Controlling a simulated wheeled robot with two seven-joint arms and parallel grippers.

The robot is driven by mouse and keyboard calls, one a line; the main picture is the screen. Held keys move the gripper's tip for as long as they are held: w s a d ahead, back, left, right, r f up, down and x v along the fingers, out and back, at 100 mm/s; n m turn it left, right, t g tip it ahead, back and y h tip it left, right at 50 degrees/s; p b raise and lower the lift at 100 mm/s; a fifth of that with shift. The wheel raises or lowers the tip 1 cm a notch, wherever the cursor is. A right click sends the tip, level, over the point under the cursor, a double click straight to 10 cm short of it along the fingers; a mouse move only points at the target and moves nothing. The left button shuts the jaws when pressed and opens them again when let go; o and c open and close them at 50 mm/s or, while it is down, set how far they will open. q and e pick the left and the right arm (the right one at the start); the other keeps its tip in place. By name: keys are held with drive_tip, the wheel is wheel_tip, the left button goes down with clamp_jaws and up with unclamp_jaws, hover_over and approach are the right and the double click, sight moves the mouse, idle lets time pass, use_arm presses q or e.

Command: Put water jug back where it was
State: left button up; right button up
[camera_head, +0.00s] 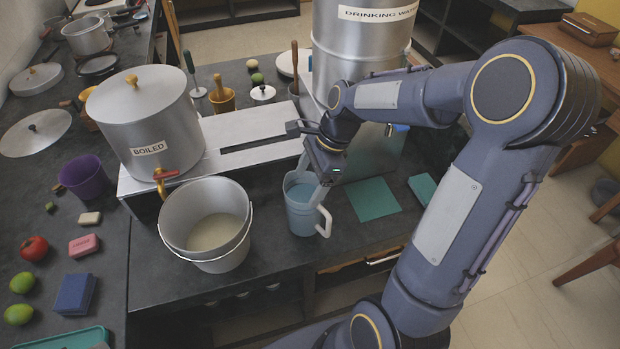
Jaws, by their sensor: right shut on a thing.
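The water jug (300,211) is a light blue, translucent jug with a pale handle on its right side. It is upright at the front of the dark counter, right of the metal bucket. My right gripper (321,180) reaches down over the jug from the upper right and is shut on its rim or upper handle; the exact contact is partly hidden by the gripper. Whether the jug's base touches the counter is hard to tell. A teal square mat (373,199) lies bare on the counter just right of the jug. My left gripper is not in view.
A large pot labelled BOILED (148,115) with a tap stands on a metal stand (240,140), above a metal bucket (207,222) holding pale contents. A DRINKING WATER canister (352,45) stands behind my right arm. A teal sponge (423,188) lies right of the mat. The counter's front edge is close.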

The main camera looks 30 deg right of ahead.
drive_tip(key=shift+f, duration=0.15)
drive_tip(key=o, duration=2)
drive_tip(key=shift+o, duration=0.2)
drive_tip(key=v, duration=1.1)
drive_tip(key=s+a+f+n+t, duration=0.1)
drive_tip(key=s+a+n, duration=0.3)
drive_tip(key=s+n, duration=0.4)
drive_tip(key=s+a+f+n+t, duration=0.1)
drive_tip(key=s+a+n+t, duration=0.2)
drive_tip(key=n, duration=0.8)
drive_tip(key=s+a, duration=0.2)
drive_tip(key=s, duration=0.2)
drive_tip(key=shift+s+a+f+t+h, duration=0.3)
drive_tip(key=shift+s+f, duration=0.05)
drive_tip(key=shift+s, duration=0.05)
